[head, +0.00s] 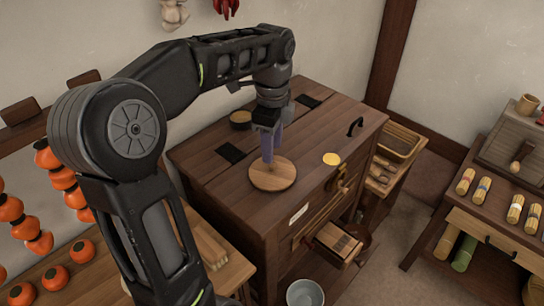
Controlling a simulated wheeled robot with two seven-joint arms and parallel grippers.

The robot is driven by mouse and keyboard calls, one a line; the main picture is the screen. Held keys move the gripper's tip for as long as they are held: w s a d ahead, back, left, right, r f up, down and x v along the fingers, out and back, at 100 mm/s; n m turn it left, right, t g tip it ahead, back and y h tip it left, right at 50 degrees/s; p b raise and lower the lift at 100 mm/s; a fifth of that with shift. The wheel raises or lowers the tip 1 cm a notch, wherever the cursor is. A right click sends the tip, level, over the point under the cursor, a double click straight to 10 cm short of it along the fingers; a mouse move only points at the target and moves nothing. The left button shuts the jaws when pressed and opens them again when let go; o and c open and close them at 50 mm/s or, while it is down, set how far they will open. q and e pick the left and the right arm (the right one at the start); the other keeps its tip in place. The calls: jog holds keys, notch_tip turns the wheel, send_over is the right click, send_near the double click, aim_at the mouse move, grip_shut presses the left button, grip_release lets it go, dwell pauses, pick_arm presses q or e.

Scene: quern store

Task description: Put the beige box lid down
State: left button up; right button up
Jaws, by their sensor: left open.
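A round light-brown wooden disc (272,175), which looks like the beige box lid, lies flat on the top of a dark wooden cabinet (215,181), near its front left part. My left gripper (268,158) points straight down just over the disc, with its jaws open. The fingertips are at the disc's far half; whether they touch it I cannot tell. A small round dark-topped box (240,120) stands farther back on the cabinet, left of the gripper. My right gripper is not in view.
A small yellow disc (331,158) lies right of the lid. The cabinet top has dark inset slots and a black handle (355,126). An open drawer (338,241) juts from its front, above a grey bowl (305,294). Orange fruit hang at left.

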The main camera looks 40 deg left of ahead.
pick_arm(q)
jog(key=shift+r, duration=1.55)
jog(key=shift+f, duration=0.1)
